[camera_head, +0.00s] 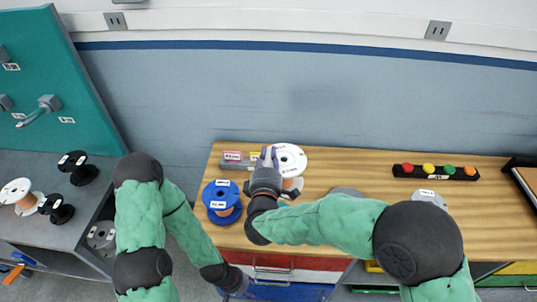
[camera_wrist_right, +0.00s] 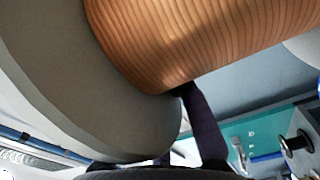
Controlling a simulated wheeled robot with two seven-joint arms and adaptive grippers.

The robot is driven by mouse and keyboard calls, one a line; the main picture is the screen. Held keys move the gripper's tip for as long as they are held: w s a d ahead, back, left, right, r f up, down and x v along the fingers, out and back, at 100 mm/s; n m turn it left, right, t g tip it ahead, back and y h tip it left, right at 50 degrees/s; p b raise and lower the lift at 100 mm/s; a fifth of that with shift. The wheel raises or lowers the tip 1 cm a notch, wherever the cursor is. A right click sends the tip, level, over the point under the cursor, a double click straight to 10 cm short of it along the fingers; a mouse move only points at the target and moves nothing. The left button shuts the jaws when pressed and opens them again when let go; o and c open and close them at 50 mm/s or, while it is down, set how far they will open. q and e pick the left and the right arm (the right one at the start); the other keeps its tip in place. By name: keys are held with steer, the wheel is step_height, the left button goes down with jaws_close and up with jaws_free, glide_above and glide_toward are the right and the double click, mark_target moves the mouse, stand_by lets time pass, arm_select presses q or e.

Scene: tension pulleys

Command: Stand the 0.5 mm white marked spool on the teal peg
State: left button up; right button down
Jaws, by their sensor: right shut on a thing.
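A white-flanged spool (camera_head: 292,157) with copper winding is at the back left of the wooden table, just right of my right gripper (camera_head: 268,158). My right gripper is shut on this spool. In the right wrist view its copper winding (camera_wrist_right: 190,40) and pale flange (camera_wrist_right: 80,85) fill much of the picture, with one dark finger (camera_wrist_right: 206,125) against it. I cannot read a size mark on it. My left gripper (camera_head: 237,287) hangs low at the table's front edge; its fingers are unclear. I cannot make out a teal peg.
A blue spool (camera_head: 221,201) stands left of my right gripper. A grey block with pink and yellow labels (camera_head: 238,160) lies behind it. A black strip with coloured knobs (camera_head: 436,172) is at the back right. A grey bench (camera_head: 85,205) holds other spools beside a teal panel (camera_head: 60,80).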

steer(key=shift+f+b, duration=2.45)
steer(key=shift+b, duration=0.15)
steer(key=shift+s+f+p, duration=0.1)
steer(key=shift+f+p, duration=0.1)
steer(key=shift+p, duration=0.1)
steer(key=shift+p, duration=0.7)
steer(key=shift+f, duration=0.35)
steer(key=shift+f+b, duration=0.3)
steer(key=shift+f, duration=0.35)
steer(key=shift+f, duration=0.4)
steer(key=shift+f+b, duration=0.1)
steer(key=shift+b, duration=0.2)
steer(key=shift+p, duration=0.3)
